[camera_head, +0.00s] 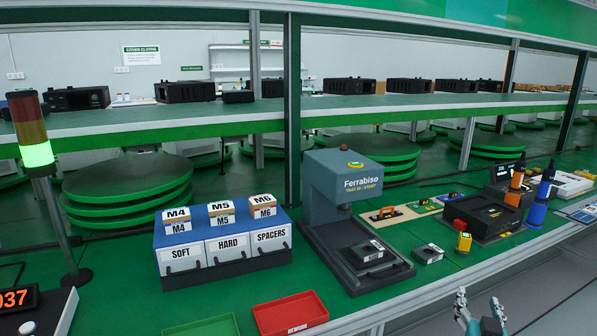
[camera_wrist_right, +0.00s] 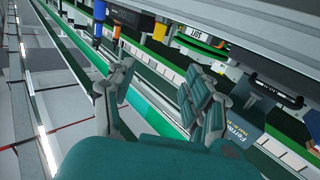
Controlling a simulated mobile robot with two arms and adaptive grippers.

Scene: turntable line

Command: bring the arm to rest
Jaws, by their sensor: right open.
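My right gripper (camera_head: 480,312) shows at the bottom right of the head view, in front of the bench's front edge. Its fingers are apart, with nothing between them. It also shows in the right wrist view (camera_wrist_right: 155,100), its fingers spread wide and empty, with the bench beyond them. My left gripper is in neither view.
The green bench (camera_head: 415,285) carries a grey-blue Ferrabiso press (camera_head: 345,190) with a black box on its base. A labelled bin rack (camera_head: 222,245), a red tray (camera_head: 290,314), a green tray (camera_head: 203,327) and a signal light (camera_head: 34,140) stand left. The aisle at right looks clear.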

